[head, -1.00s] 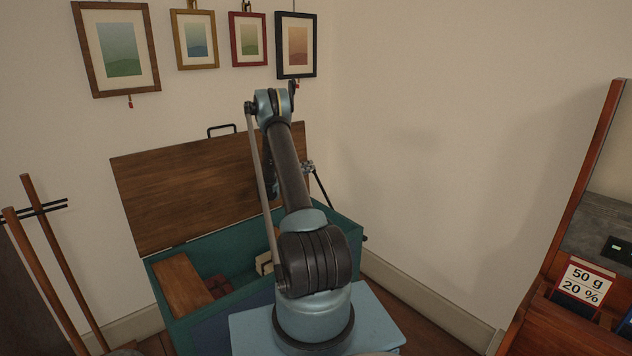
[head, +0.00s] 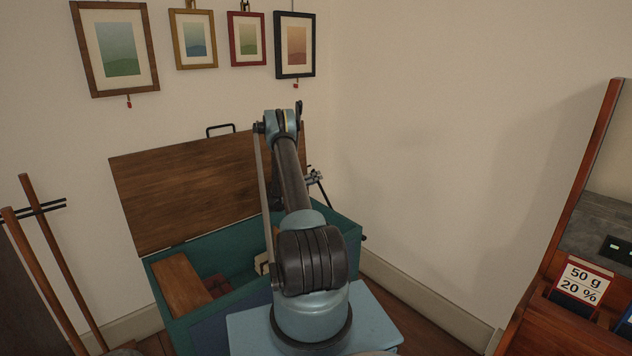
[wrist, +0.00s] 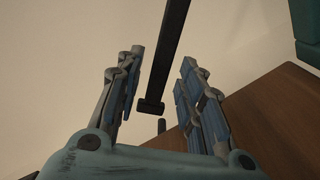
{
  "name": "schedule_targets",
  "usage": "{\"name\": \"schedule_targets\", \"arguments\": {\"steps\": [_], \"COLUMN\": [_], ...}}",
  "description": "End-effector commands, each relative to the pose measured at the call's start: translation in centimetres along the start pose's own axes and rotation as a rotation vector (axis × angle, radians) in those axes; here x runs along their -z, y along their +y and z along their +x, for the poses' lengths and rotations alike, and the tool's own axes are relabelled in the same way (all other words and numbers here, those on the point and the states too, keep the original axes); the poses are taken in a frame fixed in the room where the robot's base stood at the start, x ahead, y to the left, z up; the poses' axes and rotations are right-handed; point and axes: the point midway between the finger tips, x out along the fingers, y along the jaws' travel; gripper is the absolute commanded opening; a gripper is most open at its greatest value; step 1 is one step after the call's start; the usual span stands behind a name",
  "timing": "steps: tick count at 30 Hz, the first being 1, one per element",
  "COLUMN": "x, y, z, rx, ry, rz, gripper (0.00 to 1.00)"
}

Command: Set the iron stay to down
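The iron stay (head: 326,194) is a thin dark bar at the right end of the open chest, slanting between the raised wooden lid (head: 190,185) and the teal box (head: 345,222). In the wrist view the stay (wrist: 170,50) runs from the top down between my two fingers and ends in a small crosspiece. My gripper (wrist: 161,58) is open, with one finger on each side of the stay in the picture. No contact shows, and I cannot tell the depth between them. In the head view my gripper is mostly hidden behind my arm; a bit shows by the stay's upper end.
The chest holds a wooden tray (head: 182,284) and reddish items. Framed pictures (head: 295,45) hang on the wall behind. A wooden rack (head: 60,260) stands at the left and a shelf unit with a price card (head: 583,281) at the right. The wall right of the chest is bare.

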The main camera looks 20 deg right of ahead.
Motion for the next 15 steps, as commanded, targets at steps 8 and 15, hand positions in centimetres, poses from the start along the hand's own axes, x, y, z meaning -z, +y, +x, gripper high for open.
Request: {"name": "schedule_targets", "arguments": {"steps": [8,15], "x": [-0.03,-0.03], "y": [0.05,0.06], "z": [1.27,1.27], "rx": [0.0,0.0], "ry": [0.0,0.0], "rz": [0.0,0.0], "gripper": [0.35,0.26]}}
